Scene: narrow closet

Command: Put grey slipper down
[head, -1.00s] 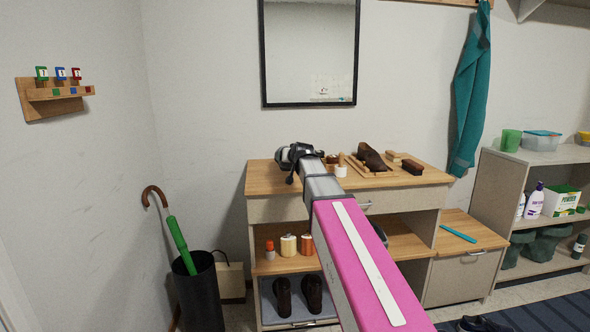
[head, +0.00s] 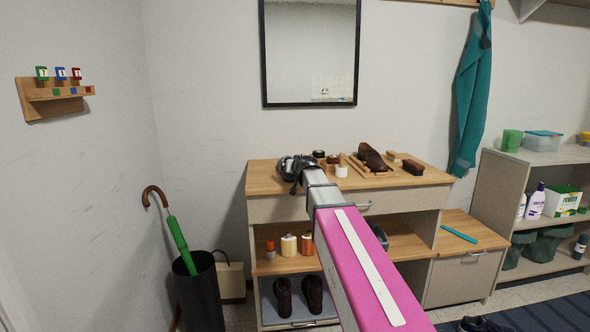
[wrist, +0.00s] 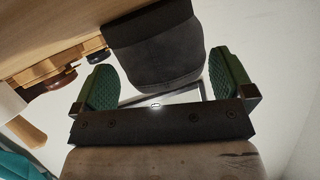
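The grey slipper (wrist: 155,50) is between the two green-padded fingers of my gripper (wrist: 160,85) in the wrist view. In the head view my gripper (head: 296,166) is low over the left part of the wooden dresser top (head: 268,182). The slipper is small and dark there, and mostly hidden by the gripper. The slipper's dark sole lies close to the wooden surface in the wrist view; I cannot tell whether it touches.
Small jars (head: 341,170), a wooden tray (head: 358,166) with a brown shoe, and a dark brush (head: 413,167) stand right of my gripper. A mirror (head: 310,55) hangs behind. A grey shape (head: 380,236) shows on the shelf below, partly hidden by my arm.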

